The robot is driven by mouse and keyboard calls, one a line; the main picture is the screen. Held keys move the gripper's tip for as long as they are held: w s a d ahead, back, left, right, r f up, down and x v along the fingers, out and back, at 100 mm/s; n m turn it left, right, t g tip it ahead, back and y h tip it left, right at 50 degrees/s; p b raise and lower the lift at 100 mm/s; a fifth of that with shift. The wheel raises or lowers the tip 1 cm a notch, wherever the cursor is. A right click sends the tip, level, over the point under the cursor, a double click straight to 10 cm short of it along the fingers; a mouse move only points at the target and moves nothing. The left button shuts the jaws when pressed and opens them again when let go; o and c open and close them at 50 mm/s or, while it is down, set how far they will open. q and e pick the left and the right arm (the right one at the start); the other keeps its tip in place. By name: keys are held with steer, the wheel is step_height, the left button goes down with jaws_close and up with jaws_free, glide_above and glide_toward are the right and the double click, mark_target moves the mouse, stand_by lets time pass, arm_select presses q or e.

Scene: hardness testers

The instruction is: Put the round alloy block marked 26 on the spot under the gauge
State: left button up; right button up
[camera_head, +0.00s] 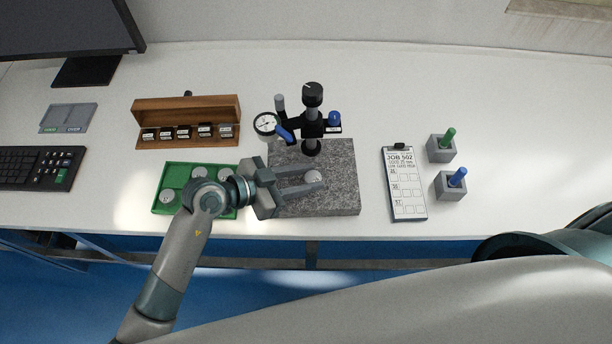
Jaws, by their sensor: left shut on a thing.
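My left gripper (314,179) reaches in over the granite base (341,205) with its fingers pointing right. It is shut on a small round silvery block (313,177) between its fingertips. The block is at or just above the granite, in front of the stand's black column (312,122); I cannot tell whether it touches. Its marking is too small to read. The dial gauge (265,123) hangs left of the column, by a blue lever. The spot under it is not distinguishable. My right gripper is not in view.
A green tray (182,165) with round blocks lies left, partly under my left wrist. Behind it stands a wooden case (187,108) of small blocks. A job clipboard (404,190) and two grey holders with green (448,135) and blue (459,177) pegs are right.

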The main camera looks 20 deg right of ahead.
arm_select(q)
steer(key=shift+f, duration=0.1)
steer(key=o, duration=1.1)
steer(key=b+v, duration=0.1)
steer(key=v, duration=1.1)
